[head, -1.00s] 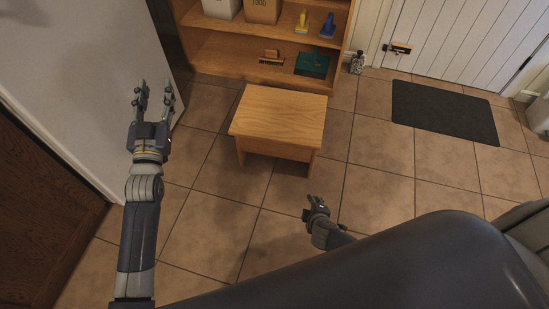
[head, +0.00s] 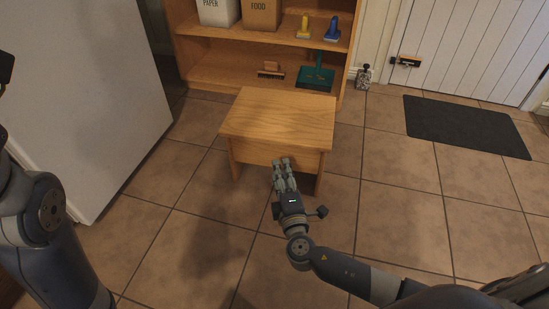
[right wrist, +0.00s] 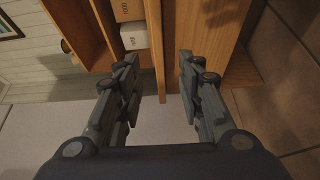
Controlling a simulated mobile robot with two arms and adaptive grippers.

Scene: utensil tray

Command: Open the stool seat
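The wooden stool (head: 278,120) stands upright on the tiled floor with its seat flat and shut. My right gripper (head: 282,163) is at the stool's front side, just below the seat's front edge, with its fingers pointing toward it. In the right wrist view the two fingers (right wrist: 158,62) are apart with nothing clasped between them. Wood of the stool (right wrist: 205,28) shows beyond and behind the right-hand finger there. I cannot tell whether the fingertips touch the stool. My left arm shows at the left edge of the head view, but its gripper is not clearly seen.
A wooden shelf (head: 230,71) stands behind the stool with boxes, brushes and a green dustpan (head: 316,76). A white panel (head: 90,90) stands at the left. A dark mat (head: 466,126) lies before the white door (head: 465,45). Floor right of the stool is clear.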

